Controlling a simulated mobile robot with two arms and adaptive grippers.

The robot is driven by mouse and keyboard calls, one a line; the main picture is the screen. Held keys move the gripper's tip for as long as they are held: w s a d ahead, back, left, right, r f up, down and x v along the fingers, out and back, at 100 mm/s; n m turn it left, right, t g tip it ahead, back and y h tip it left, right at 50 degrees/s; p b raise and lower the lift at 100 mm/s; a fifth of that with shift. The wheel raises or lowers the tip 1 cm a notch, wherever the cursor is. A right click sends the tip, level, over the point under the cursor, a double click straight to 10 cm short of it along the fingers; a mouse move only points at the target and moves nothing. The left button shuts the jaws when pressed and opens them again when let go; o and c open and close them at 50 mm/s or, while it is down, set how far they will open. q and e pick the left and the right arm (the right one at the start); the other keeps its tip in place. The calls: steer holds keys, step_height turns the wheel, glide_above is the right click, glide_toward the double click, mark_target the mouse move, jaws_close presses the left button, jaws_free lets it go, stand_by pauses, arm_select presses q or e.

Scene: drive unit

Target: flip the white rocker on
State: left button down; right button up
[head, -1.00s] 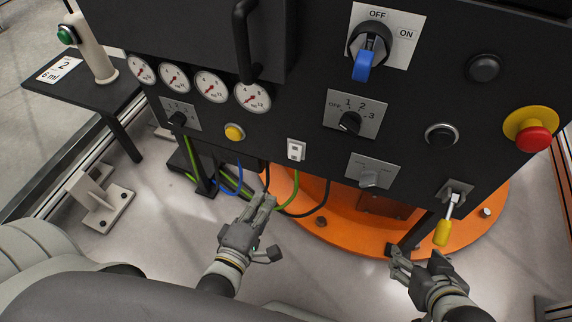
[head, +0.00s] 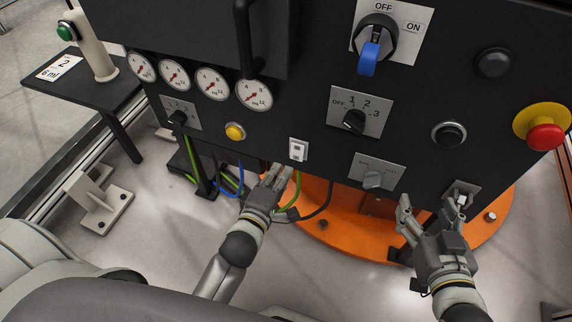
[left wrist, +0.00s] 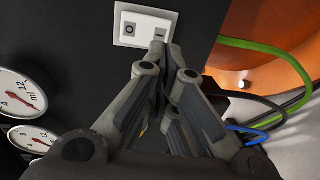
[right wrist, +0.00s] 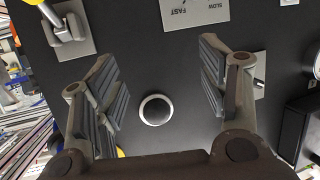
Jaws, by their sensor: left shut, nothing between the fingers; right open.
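The white rocker (head: 298,150) is a small switch on a pale plate low on the black panel. In the left wrist view the rocker (left wrist: 143,25) shows a circle mark at its left end and a line mark at its right end. Which end is pressed in cannot be told. My left gripper (head: 279,176) is shut and empty, just below the rocker in the head view. In the left wrist view its tips (left wrist: 164,58) overlap the line-marked end; contact cannot be told. My right gripper (head: 432,203) is open and empty, at the panel's lower right.
The panel also carries a blue-handled switch (head: 369,55), a yellow button (head: 235,131), several gauges (head: 254,95) and a red emergency knob (head: 546,137). Green cables (head: 291,198) hang near my left gripper. A black button (right wrist: 155,110) appears between my right fingers.

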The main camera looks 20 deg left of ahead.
arm_select(q)
steer(key=w, duration=0.2)
steer(key=w+b, duration=0.1)
steer(key=w, duration=0.1)
steer(key=shift+f, duration=0.3)
arm_select(e)
steer(key=r+t, duration=0.1)
steer(key=w+r+t, duration=0.1)
steer(key=r, duration=0.1)
steer(key=a+r+t+y, duration=0.1)
steer(key=r, duration=0.1)
steer(key=shift+w, duration=0.15)
arm_select(q)
steer(key=shift+w+d+f+t+b, duration=0.1)
steer(key=shift+w+t+b, duration=0.2)
steer(key=shift+b, duration=0.45)
arm_select(e)
step_height(320, 180, up, 7)
steer(key=t+y, duration=0.1)
steer(key=t, duration=0.3)
steer(key=shift+s+a+y, duration=0.4)
arm_select(q)
steer(key=shift+s, duration=0.15)
steer(key=s+r, duration=0.1)
steer(key=s, duration=1)
steer(key=shift+s+a, duration=0.2)
steer(key=shift+s, duration=0.2)
steer(key=shift+r, duration=0.1)
